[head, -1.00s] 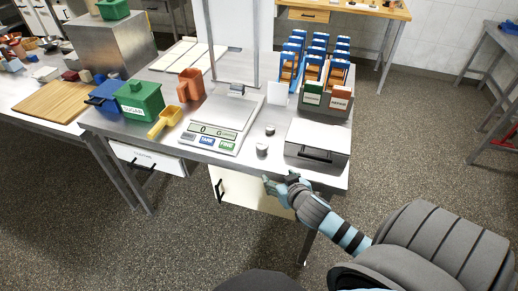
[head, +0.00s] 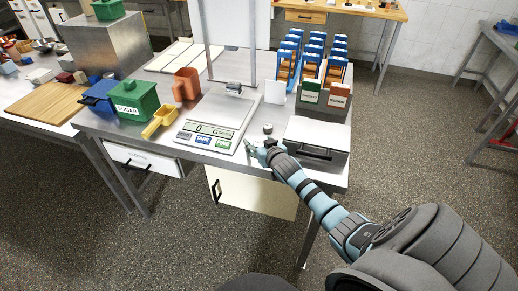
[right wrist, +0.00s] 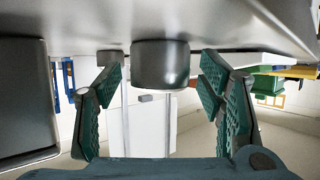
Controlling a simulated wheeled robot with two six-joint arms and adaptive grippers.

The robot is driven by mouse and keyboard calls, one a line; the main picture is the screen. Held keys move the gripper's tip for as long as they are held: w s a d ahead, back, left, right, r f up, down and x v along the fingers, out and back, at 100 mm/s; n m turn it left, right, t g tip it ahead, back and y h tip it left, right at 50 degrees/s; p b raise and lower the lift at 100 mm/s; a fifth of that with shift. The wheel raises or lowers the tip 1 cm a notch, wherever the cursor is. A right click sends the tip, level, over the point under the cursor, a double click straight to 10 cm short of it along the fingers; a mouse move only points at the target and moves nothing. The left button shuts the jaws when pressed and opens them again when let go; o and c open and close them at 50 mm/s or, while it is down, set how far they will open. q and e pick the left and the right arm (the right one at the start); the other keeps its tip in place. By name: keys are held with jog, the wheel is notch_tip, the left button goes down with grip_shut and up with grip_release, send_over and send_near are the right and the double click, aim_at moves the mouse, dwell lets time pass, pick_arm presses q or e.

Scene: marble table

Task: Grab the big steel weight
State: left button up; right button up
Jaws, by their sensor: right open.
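The big steel weight (right wrist: 160,66) is a grey metal cylinder on the steel table. In the right wrist view, which looks upside down, it shows between the two teal-padded fingers of my right gripper (right wrist: 163,80), with a gap on each side. In the head view my right gripper (head: 257,148) is at the table's front edge and largely hides the big weight. The gripper is open. A smaller steel weight (head: 268,128) stands just behind; it also shows in the right wrist view (right wrist: 110,57). My left gripper is not in view.
A digital scale (head: 211,131) reading 0 stands left of my gripper. A grey box with a black handle (head: 318,136) is close on its right. A yellow scoop (head: 160,122), orange jug (head: 187,84) and green sugar box (head: 135,101) sit further left.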

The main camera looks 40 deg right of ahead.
jog(key=shift+s+r, duration=0.1)
grip_shut()
jog(key=shift+r, duration=0.1)
